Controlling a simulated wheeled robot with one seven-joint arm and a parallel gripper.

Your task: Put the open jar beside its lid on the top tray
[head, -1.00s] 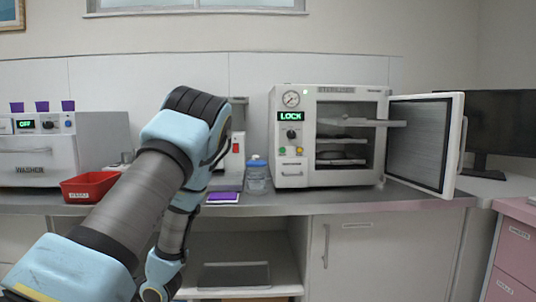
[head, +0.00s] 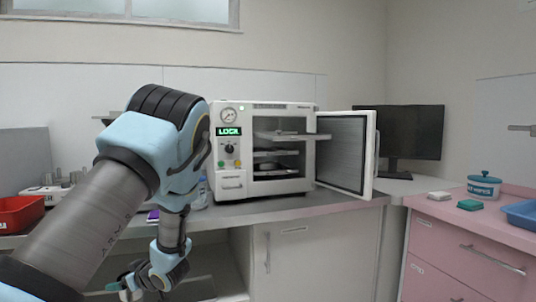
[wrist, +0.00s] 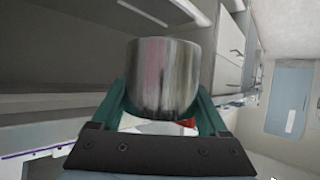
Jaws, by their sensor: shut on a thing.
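A shiny metal jar (wrist: 163,75) is held between the green fingers of my gripper (wrist: 162,98) in the wrist view. The jar's mouth and inside are hidden from this angle. In the head view my gripper (head: 130,286) hangs low in front of the counter, at the lower left, well below the steriliser, and the jar is not clear there. The steriliser (head: 232,184) stands on the counter with its door (head: 343,150) swung open to the right. Its top tray (head: 298,137) sticks out of the chamber toward the door. I cannot make out a lid on it.
The counter front edge (head: 300,211) lies between my low gripper and the steriliser. A red bin (head: 18,214) is at the left. A monitor (head: 412,130) stands behind the door. The pink cabinet (head: 470,245) at the right carries a teal tub (head: 484,187) and a blue tray (head: 522,213).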

